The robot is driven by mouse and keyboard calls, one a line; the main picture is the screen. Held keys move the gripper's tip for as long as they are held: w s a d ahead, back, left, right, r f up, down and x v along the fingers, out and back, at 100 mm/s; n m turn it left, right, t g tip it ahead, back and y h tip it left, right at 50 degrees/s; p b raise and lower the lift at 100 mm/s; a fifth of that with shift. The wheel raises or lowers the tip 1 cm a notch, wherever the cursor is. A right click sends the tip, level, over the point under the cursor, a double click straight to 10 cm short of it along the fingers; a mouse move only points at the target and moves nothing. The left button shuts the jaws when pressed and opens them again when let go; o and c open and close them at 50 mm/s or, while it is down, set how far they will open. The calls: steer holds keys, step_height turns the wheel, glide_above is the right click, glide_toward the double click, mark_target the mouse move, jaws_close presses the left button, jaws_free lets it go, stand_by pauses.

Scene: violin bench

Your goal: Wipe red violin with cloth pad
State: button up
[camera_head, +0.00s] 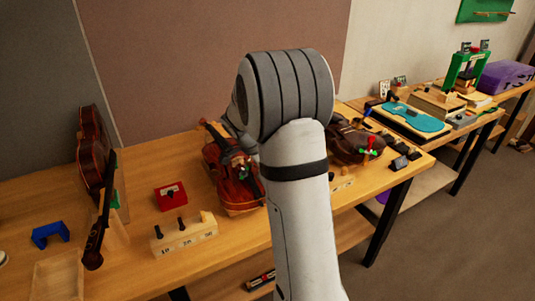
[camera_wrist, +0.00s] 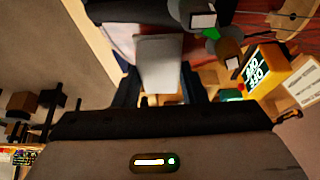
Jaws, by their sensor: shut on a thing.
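The red violin (camera_head: 228,172) lies on the bench in the head view, just left of my arm, which covers part of its right side. A reddish surface with string-like lines (camera_wrist: 285,22) shows at the upper right in the wrist view, probably the same violin. My gripper (camera_wrist: 158,82) is shut on a pale grey block-like pad (camera_wrist: 160,58), which I take to be the cloth pad. The pad sits between the two dark fingers. Whether it touches the violin cannot be told. In the head view the gripper and pad are hidden behind my arm.
A red box (camera_head: 171,196) and a wooden peg block (camera_head: 185,236) stand left of the violin. Another violin (camera_head: 95,150) leans at the left. A dark brown violin (camera_head: 350,142) lies right of my arm. A blue violin-shaped plate (camera_head: 412,118) is farther right.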

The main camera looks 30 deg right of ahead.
steer(key=r, duration=0.1)
steer(key=r+p, duration=0.1)
steer(key=r, duration=0.1)
steer(key=shift+s+d, duration=0.1)
steer(key=shift+s, duration=0.2)
steer(key=shift+r+p, duration=1.05)
steer(key=shift+r, duration=1.65)
